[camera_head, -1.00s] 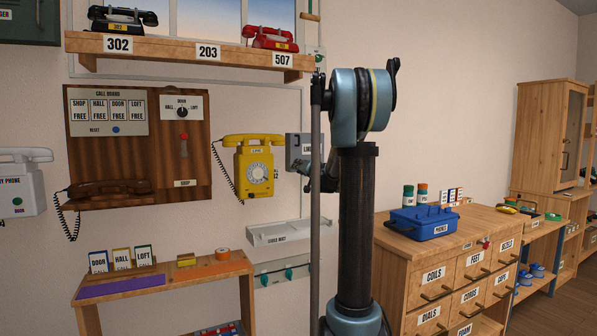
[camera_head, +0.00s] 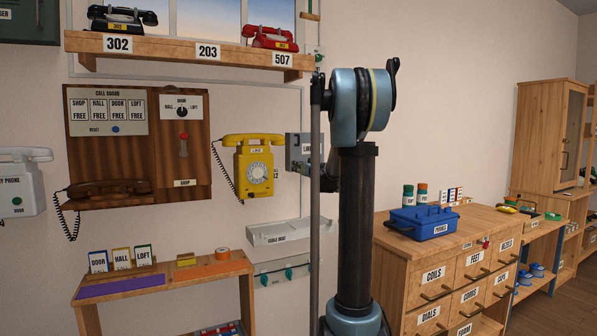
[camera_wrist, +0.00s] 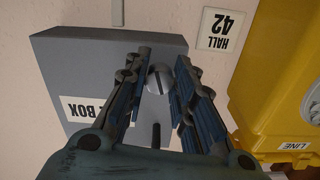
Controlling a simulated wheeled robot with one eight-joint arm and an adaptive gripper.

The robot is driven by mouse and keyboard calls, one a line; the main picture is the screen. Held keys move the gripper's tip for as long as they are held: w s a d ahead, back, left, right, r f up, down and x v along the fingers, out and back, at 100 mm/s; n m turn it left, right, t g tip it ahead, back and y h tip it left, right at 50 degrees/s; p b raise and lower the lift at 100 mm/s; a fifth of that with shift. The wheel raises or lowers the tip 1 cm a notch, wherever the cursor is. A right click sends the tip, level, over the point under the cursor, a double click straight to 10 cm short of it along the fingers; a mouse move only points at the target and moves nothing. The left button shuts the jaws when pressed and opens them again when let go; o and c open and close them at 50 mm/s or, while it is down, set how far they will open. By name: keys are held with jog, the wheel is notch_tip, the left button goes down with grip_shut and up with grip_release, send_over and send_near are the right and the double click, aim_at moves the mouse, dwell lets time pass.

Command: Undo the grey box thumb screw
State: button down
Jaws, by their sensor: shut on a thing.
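The grey box (camera_wrist: 80,60) is fixed to the wall, with a label ending in "BOX" partly hidden by a finger in the wrist view. It also shows in the head view (camera_head: 296,143), just right of the yellow phone and partly behind my arm. The round, slotted thumb screw (camera_wrist: 158,79) is on the box's front face. My gripper (camera_wrist: 163,62) has a blue-grey finger on either side of the screw and is shut on it. A dark rod (camera_wrist: 156,134) shows below the screw. In the head view my arm hides the screw and most of my gripper.
The yellow phone (camera_head: 254,165) hangs close left of the box, and shows at right in the wrist view (camera_wrist: 285,75). The "HALL 42" label (camera_wrist: 223,29) is on the wall between them. A pale shelf (camera_head: 282,234) juts out below. The phone shelf (camera_head: 180,51) is above.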

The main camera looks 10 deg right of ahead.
jog(key=c, duration=1.3)
grip_release()
jog(key=shift+c, duration=0.2)
jog(key=v, duration=1.2)
